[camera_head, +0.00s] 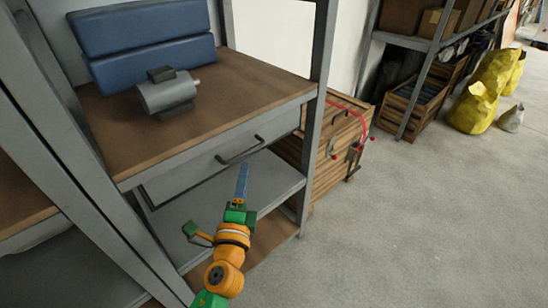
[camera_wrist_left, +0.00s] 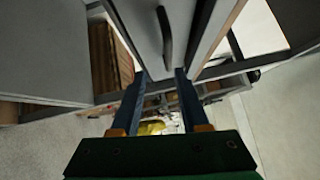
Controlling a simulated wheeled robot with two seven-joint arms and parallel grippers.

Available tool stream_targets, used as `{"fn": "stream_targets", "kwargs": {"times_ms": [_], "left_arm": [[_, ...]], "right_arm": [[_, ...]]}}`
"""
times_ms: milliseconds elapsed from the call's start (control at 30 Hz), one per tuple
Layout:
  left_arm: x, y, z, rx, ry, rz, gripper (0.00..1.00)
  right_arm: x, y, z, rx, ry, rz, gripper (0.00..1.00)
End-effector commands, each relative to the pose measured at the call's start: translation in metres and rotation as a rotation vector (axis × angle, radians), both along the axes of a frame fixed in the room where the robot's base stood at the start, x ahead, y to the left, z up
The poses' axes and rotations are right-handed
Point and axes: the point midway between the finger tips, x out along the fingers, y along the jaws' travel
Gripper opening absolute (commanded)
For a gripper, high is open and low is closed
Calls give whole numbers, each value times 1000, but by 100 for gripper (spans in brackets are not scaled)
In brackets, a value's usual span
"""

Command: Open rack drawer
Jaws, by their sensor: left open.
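The rack drawer (camera_head: 200,161) has a light grey front and sits under the brown top shelf. It looks shut or nearly so. Its dark bar handle (camera_head: 240,151) is near the middle of the front. My left gripper (camera_head: 242,172) is in front of the rack, with its blue fingers pointing up just below the handle; I cannot tell the exact gap. In the left wrist view, the two fingers (camera_wrist_left: 162,76) are apart and empty, and the handle (camera_wrist_left: 165,32) lies beyond the tips, roughly in line with the space between them. My right gripper is not in view.
A grey motor (camera_head: 168,93) and blue cases (camera_head: 145,45) stand on the top shelf. A grey rack post (camera_head: 318,100) rises right of the drawer. A wooden crate (camera_head: 325,180) with red cable stands beside it. The concrete floor (camera_head: 430,220) at right is clear.

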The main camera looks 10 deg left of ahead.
Motion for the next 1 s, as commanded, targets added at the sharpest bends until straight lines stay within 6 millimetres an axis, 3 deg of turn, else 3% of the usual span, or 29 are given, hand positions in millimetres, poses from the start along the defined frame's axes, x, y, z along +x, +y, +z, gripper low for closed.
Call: {"fn": "stream_targets", "kwargs": {"times_ms": [33, 133, 400, 733, 900, 1000], "left_arm": [[0, 1, 2, 14, -22, 5, 45], [9, 2, 13, 29, -41, 11, 45], [60, 8, 19, 26, -36, 9, 45], [69, 9, 19, 23, -33, 10, 45], [69, 9, 19, 23, -33, 10, 0], [69, 9, 19, 23, -33, 10, 0]], "right_arm": [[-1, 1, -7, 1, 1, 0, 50], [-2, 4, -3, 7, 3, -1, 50], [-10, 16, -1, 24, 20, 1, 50], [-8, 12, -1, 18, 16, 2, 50], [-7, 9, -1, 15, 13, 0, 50], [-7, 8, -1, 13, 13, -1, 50]]}}
